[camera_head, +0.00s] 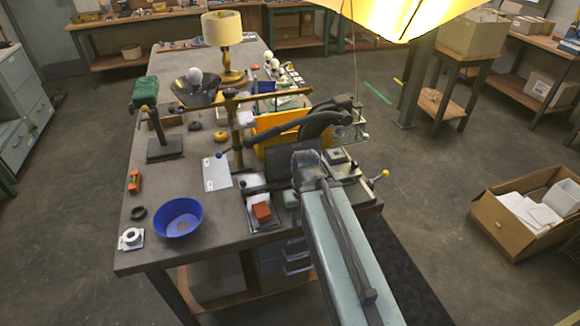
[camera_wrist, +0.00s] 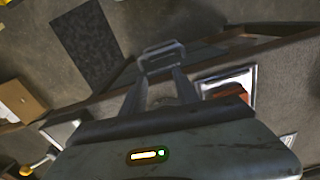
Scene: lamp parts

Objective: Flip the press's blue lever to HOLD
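A brass-coloured post with a cross arm (camera_head: 237,133) stands on the workbench; it may be the press. A small blue knob (camera_head: 219,155) shows at its lower left, and I cannot tell its setting. A white card (camera_head: 217,174) with unreadable marks lies beside it. No HOLD label can be read. In the wrist view my gripper (camera_wrist: 163,58) has two grey fingers reaching up the picture, with a grey loop across their tips. My gripper is not clear in the head view.
A blue bowl (camera_head: 180,218), a tape roll (camera_head: 131,238) and an orange block (camera_head: 262,211) in a tray are at the bench's near end. A yellow-knobbed lever (camera_head: 380,175) sticks out at the right edge. A table lamp (camera_head: 223,40) stands farther back. A carton (camera_head: 530,215) is on the floor.

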